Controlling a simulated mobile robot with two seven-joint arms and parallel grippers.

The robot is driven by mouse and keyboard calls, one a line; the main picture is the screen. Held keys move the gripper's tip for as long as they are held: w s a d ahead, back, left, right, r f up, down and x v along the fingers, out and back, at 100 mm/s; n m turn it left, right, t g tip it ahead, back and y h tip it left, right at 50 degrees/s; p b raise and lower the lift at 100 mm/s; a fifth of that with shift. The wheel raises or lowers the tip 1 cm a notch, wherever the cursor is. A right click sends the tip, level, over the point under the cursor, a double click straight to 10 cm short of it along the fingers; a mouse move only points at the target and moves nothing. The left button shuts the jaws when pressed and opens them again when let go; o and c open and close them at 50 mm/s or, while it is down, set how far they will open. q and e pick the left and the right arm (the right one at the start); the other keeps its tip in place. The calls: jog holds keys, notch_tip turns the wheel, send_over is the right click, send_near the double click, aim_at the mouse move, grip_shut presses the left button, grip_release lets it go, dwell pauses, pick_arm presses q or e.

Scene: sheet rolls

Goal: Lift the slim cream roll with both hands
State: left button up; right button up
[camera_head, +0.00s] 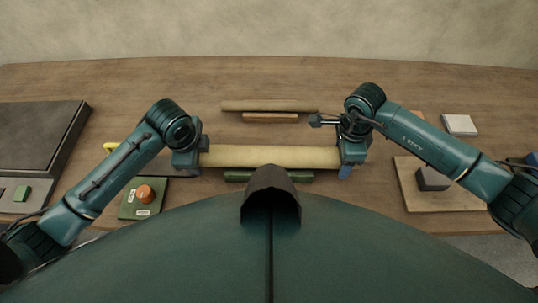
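A pale cream roll (270,156) lies left to right across the middle of the table, in front of another, darker beige roll (270,105). My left gripper (190,158) is at the cream roll's left end and my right gripper (350,155) is at its right end. Both grippers point down and cover the ends, so their fingers are mostly hidden. I cannot tell whether they are closed on it. A green strip (238,176) shows just in front of the cream roll; whether the roll rests on it is unclear.
An orange-brown strip (270,117) is by the back roll. A green box with an orange button (143,198) stands left. A dark panel (38,130) is far left. A wooden board (430,200) with a dark block (433,179) and a white block (459,125) are right.

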pick_arm(q)
grip_shut()
pick_arm(e)
grip_shut()
pick_arm(q)
jog(key=shift+r, duration=0.1)
pick_arm(e)
jog(key=shift+r, duration=0.1)
